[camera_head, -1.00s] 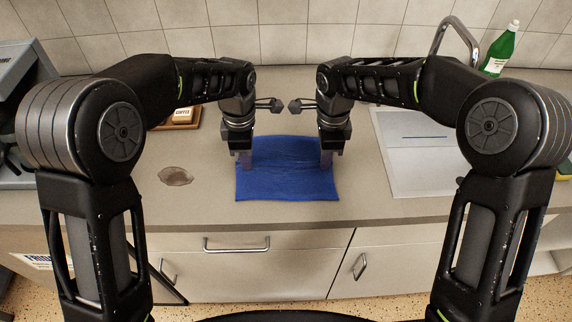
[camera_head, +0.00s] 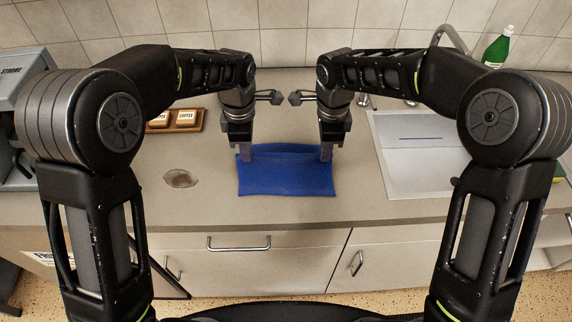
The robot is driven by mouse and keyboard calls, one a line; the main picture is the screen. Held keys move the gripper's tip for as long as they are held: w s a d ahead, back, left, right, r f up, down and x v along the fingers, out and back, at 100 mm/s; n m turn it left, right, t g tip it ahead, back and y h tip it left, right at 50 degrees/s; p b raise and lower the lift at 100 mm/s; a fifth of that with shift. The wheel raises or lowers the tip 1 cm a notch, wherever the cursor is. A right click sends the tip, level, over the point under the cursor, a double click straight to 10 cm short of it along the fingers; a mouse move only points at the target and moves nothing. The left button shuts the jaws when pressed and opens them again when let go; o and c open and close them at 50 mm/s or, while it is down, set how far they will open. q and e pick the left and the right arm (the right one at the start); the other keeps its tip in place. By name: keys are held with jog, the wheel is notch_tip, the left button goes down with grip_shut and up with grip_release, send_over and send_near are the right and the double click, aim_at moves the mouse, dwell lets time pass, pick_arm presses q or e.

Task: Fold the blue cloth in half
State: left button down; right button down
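The blue cloth (camera_head: 286,178) lies on the counter in front of me, its near edge close to the counter's front edge. A crease or step runs across it near its far side, and a narrow strip shows beyond that line. My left gripper (camera_head: 246,153) points down at the cloth's far left corner. My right gripper (camera_head: 326,153) points down at its far right corner. Both sets of fingertips are at the cloth, seen edge-on. Whether they are closed on the fabric is not clear.
A sink (camera_head: 405,165) with a tap is at right, with a green bottle (camera_head: 497,47) behind.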

pick_arm(q)
jog(key=shift+r, duration=0.1)
